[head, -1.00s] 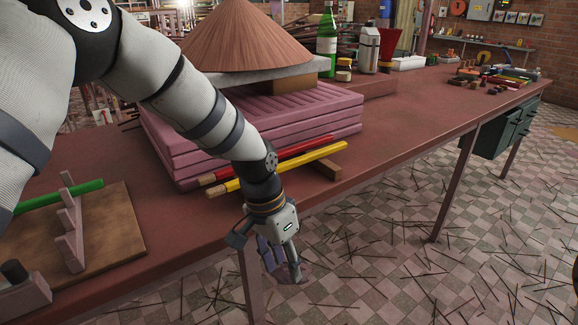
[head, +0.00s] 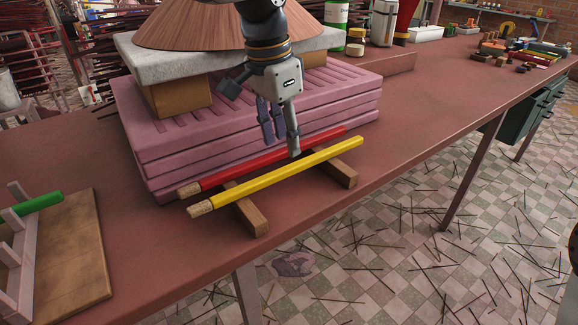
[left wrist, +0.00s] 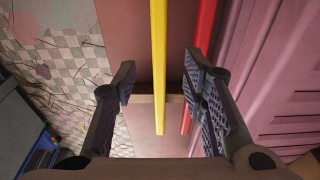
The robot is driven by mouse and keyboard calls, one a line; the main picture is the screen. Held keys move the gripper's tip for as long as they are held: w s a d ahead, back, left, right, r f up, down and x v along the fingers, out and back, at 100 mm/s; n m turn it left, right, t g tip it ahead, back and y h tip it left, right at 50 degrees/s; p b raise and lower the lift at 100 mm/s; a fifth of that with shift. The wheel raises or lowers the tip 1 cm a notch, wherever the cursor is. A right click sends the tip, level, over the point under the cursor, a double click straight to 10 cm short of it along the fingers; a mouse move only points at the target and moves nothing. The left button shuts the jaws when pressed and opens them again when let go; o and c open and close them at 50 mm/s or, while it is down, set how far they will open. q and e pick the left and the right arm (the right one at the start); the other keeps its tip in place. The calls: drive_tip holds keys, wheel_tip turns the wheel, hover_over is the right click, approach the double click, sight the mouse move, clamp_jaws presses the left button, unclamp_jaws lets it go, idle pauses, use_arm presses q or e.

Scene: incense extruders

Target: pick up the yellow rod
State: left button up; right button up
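The yellow rod (head: 285,174) lies across two small wooden blocks near the table's front edge, with a tan tip at its left end. My left gripper (head: 280,150) hangs above the rods, pointing down, open and empty. In the left wrist view the yellow rod (left wrist: 159,60) runs between the spread fingers (left wrist: 160,95), and is not gripped. A red rod (head: 265,158) lies parallel behind the yellow one; it also shows near the right finger in the left wrist view (left wrist: 203,40). My right gripper is not in view.
Stacked pink slabs (head: 160,160) stand right behind the rods, topped by a grey slab (head: 175,72) and a brown cone. A wooden board (head: 75,270) with a rack and a green rod (head: 38,202) is at the left.

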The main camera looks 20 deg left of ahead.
sight(288, 167)
use_arm(q)
drive_tip(key=f, duration=0.6)
drive_tip(key=shift+w+d, duration=0.25)
drive_tip(key=shift+d, duration=0.05)
clamp_jaws()
